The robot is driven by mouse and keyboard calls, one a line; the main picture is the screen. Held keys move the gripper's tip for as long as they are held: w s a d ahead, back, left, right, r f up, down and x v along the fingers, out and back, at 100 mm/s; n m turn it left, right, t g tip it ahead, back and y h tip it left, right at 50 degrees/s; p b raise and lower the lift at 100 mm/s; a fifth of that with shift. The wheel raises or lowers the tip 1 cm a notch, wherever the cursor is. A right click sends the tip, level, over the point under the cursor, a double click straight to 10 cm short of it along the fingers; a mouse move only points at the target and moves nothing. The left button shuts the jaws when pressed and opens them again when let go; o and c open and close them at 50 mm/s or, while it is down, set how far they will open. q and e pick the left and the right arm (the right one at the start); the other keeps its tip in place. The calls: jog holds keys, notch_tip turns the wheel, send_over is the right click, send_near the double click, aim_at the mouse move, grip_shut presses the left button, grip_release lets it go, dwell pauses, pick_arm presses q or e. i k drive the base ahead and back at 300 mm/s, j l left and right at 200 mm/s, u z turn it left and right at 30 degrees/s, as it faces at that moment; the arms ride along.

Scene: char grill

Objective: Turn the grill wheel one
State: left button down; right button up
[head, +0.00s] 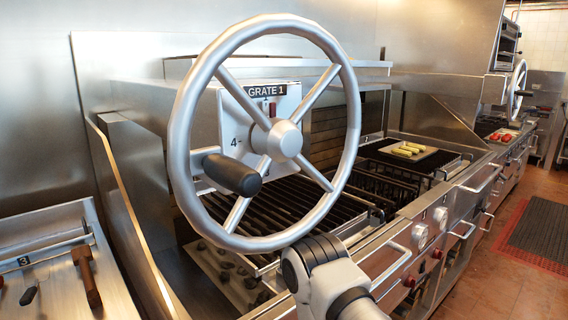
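The grill wheel (353,140) is a large silver ring with four spokes and a round hub (284,140), upright in the middle of the head view. Its black crank handle (232,174) juts out at the lower left of the ring. Behind it a white plate (236,128) carries a "GRATE 1" label (266,90), a red mark and the number 4. One of my arm links, grey and black, shows at the bottom centre, below the wheel's rim. Neither of my grippers is in the frame.
A dark barred grate (290,203) lies behind the wheel, with coals (232,268) below. A tray of yellow food (408,152) sits farther right. A second wheel (516,88) stands at the far right. A steel counter (60,290) with a wooden-handled tool (86,276) is at left.

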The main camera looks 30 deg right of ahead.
aim_at(279, 140)
jog(key=l, duration=0.4)
jog(key=k+z, duration=0.35)
jog(key=k, duration=0.35)
jog(key=k+z, duration=0.35)
jog(key=k, duration=0.3)
jog(key=i, duration=0.5)
